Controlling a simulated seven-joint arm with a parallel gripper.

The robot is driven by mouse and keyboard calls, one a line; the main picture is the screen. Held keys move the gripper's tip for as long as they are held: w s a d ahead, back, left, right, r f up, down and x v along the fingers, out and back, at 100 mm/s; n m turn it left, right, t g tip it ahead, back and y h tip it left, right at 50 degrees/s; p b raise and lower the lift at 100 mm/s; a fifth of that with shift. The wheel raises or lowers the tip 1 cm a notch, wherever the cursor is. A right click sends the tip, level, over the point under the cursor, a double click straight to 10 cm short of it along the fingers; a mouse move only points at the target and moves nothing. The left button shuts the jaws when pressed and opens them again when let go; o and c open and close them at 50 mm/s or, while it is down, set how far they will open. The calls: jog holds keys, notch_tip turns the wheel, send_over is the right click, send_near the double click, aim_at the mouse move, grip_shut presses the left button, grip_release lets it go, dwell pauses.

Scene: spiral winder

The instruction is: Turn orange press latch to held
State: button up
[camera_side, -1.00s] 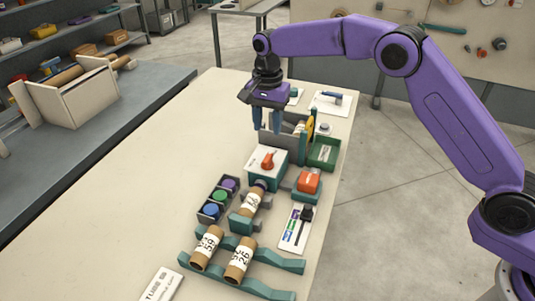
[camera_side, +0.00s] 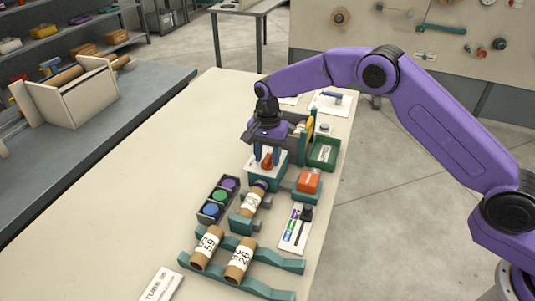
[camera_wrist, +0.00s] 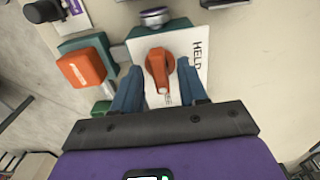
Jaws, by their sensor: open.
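The orange press latch (camera_wrist: 160,68) is a knob on a white plate (camera_wrist: 205,45) marked "HELD" along one side in the wrist view. In the side view the latch (camera_side: 267,161) sits on top of a teal box (camera_side: 262,182). My gripper (camera_side: 267,162) is over the box with its fingers pointing down, one on each side of the latch. In the wrist view the open fingers (camera_wrist: 160,88) straddle the near part of the knob, with small gaps visible. Whether the fingertips touch the plate is not clear.
A cardboard tube (camera_side: 253,203) lies in front of the box. An orange block on a teal base (camera_side: 308,182) stands to the right, and a tray of coloured discs (camera_side: 213,209) to the left. Two tubes rest on teal rails (camera_side: 285,264). The table's left part is clear.

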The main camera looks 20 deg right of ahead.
grip_shut()
jog(key=shift+n, duration=0.3)
jog(key=n, duration=0.3)
jog(key=shift+n, duration=0.3)
jog(key=n, duration=1.3)
jog(key=shift+r+n, duration=0.1)
jog(key=shift+n, duration=0.2)
